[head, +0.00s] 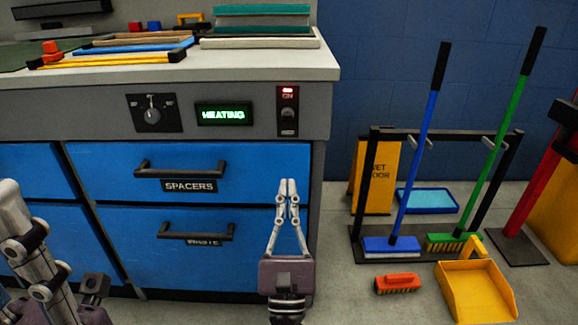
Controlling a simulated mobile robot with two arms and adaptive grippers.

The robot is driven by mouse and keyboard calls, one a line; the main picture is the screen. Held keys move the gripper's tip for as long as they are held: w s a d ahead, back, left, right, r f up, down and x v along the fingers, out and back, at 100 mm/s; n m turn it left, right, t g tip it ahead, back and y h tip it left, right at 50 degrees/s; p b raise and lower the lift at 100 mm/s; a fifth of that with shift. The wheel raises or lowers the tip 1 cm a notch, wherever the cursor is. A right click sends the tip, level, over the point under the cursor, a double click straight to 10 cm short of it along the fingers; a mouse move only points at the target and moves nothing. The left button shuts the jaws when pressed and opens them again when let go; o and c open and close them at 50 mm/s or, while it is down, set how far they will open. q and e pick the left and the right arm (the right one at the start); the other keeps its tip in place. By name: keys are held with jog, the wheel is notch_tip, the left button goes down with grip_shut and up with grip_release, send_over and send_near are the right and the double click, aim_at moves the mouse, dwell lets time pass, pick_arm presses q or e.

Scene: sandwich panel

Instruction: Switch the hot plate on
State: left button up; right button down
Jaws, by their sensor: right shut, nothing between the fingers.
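The hot plate's control panel is on the front of the grey counter. A toggle switch (288,121) sits at its right end under a lit red lamp (288,91) with the word ON. A green display (223,114) reads HEATING. A dial (152,114) is to its left. My right gripper (287,183) is shut and empty, pointing up below the switch and apart from it in the picture. My left arm shows at the lower left; its gripper (88,292) is partly cut off, and its fingers do not show clearly.
Blue drawers marked SPACERS (188,168) and WASTE (200,222) are below the panel, with black handles. Stacked panels (262,30) and coloured frames lie on the counter (325,65).

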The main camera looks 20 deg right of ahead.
jog(key=shift+v, duration=1.55)
jog(key=shift+s+r, duration=0.1)
jog(key=shift+r, duration=0.05)
